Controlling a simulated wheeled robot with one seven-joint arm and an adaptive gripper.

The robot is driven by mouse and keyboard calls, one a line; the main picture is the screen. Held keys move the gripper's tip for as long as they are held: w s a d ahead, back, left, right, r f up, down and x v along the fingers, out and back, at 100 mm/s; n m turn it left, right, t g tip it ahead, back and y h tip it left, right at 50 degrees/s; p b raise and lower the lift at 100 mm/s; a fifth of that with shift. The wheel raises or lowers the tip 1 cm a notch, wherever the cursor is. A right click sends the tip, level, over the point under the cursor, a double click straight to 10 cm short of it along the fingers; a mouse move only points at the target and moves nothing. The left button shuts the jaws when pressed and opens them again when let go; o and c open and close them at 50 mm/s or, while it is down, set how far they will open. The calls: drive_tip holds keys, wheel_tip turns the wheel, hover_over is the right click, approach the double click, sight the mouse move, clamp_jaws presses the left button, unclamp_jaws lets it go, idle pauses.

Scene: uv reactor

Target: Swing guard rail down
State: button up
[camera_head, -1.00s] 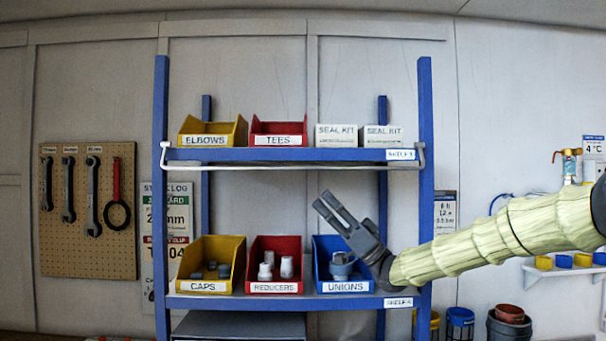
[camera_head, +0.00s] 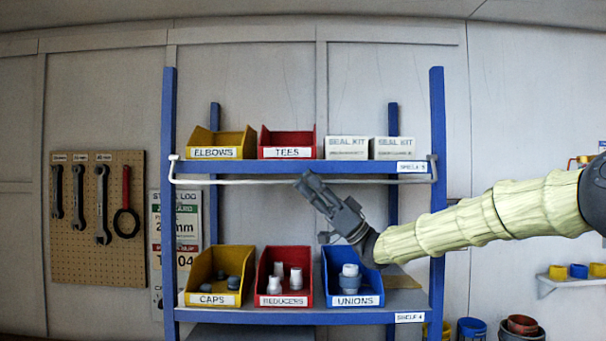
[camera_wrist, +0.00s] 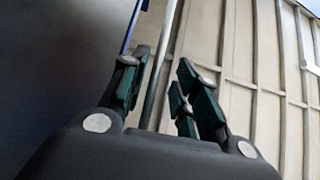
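The guard rail (camera_head: 235,182) is a thin whitish bar across the front of the upper blue shelf (camera_head: 300,167). Its bent ends sit at both shelf corners, and the bar runs along or just below the shelf's front edge. My gripper (camera_head: 304,183) points up and left, with its fingertips at the middle of the rail in the head view. In the wrist view my gripper (camera_wrist: 165,88) is open. A pale bar, seemingly the rail (camera_wrist: 161,65), passes between its fingers in the picture. I see no clear contact, and the fingers hide part of the rail.
Yellow (camera_head: 236,138) and red (camera_head: 287,134) bins and white seal kit boxes (camera_head: 347,148) stand on the upper shelf. Caps, reducers and unions bins (camera_head: 351,300) stand on the lower shelf. Blue uprights (camera_head: 438,200) flank the rack; my arm crosses the right one.

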drive_tip(key=shift+a+r, duration=0.5)
drive_tip(key=shift+a, duration=0.05)
drive_tip(key=c, duration=0.6)
clamp_jaws()
drive_tip(key=shift+a, duration=0.1)
